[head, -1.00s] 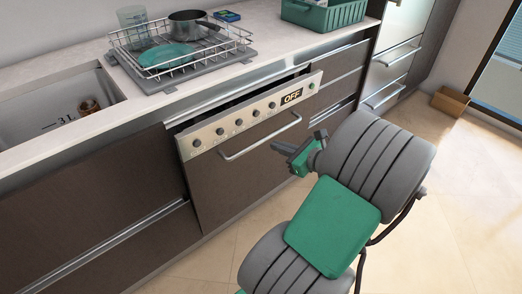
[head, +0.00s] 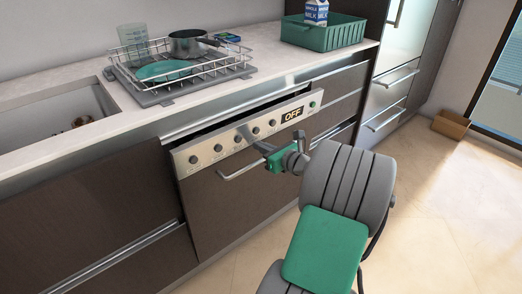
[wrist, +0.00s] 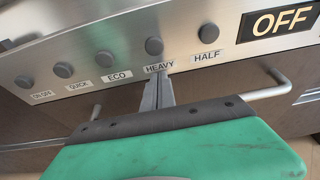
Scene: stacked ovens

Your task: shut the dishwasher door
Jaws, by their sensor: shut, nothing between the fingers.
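The dishwasher door (head: 222,208) is dark brown with a silver control panel (head: 207,152) along its top and a bar handle (head: 229,176) below. The door leans slightly outward, with a dark gap above the panel. My gripper (head: 251,137) is shut and empty, its fingers pointing at the panel just above the handle. In the wrist view, the closed fingertips (wrist: 160,80) are in front of the panel's lower edge, below the HEAVY label. I cannot tell whether they touch it. The display (wrist: 285,20) reads OFF.
A wire dish rack (head: 165,82) with a pot (head: 188,44) stands on the counter (head: 40,145) above. A green crate (head: 322,33) holding a milk carton is at the back right. A cardboard box (head: 451,123) lies on the floor.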

